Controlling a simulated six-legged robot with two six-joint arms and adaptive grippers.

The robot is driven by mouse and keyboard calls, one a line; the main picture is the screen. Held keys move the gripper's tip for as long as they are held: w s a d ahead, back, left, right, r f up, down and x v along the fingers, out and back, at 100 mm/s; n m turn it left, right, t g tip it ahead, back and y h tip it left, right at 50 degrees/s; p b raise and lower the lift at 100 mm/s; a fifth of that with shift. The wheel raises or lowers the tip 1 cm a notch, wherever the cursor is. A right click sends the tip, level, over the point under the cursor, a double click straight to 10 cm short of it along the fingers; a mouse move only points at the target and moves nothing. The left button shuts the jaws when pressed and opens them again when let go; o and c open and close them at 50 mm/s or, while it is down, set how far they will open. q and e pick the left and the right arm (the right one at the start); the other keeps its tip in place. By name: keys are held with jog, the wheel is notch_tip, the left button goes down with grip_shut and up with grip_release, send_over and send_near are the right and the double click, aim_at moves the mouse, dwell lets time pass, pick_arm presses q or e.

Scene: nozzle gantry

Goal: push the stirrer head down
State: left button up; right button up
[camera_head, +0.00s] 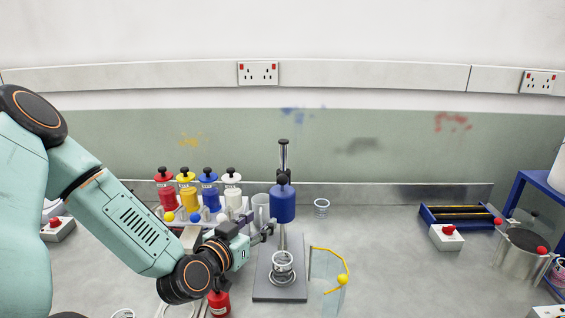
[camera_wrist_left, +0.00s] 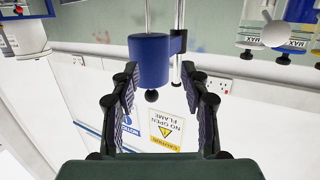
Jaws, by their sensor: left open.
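The stirrer has a blue cylindrical head (camera_head: 283,204) on an upright rod, above a grey base plate (camera_head: 279,293). A small clear glass vessel (camera_head: 283,268) stands on the base under the head, with the thin shaft coming down to it. My left gripper (camera_head: 265,233) comes in from the left, just beside the stirrer and slightly lower than the head. In the left wrist view, which is upside down, the blue head (camera_wrist_left: 151,58) lies ahead between the open fingers (camera_wrist_left: 160,76); contact cannot be told. My right gripper is not in view.
Bottles with red, yellow, blue and white contents (camera_head: 198,195) stand behind my left arm. A blue tray (camera_head: 460,214) lies further right.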

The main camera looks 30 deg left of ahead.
pick_arm(q)
jog(key=m+t+h+p, duration=0.1)
jog(key=t+h+p, duration=0.1)
send_near(282, 186)
jog(key=w, duration=0.2)
jog(key=shift+m, duration=0.4)
jog(key=w+b, duration=0.2)
jog(key=w, duration=0.4)
jog(key=shift+r, duration=0.1)
jog(key=shift+w+b, duration=0.3)
jog(key=shift+w, duration=0.95)
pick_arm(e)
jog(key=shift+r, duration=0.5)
pick_arm(q)
jog(key=shift+s, duration=0.1)
jog(key=shift+c, duration=0.4)
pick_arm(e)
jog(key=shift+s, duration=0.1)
pick_arm(q)
grip_shut()
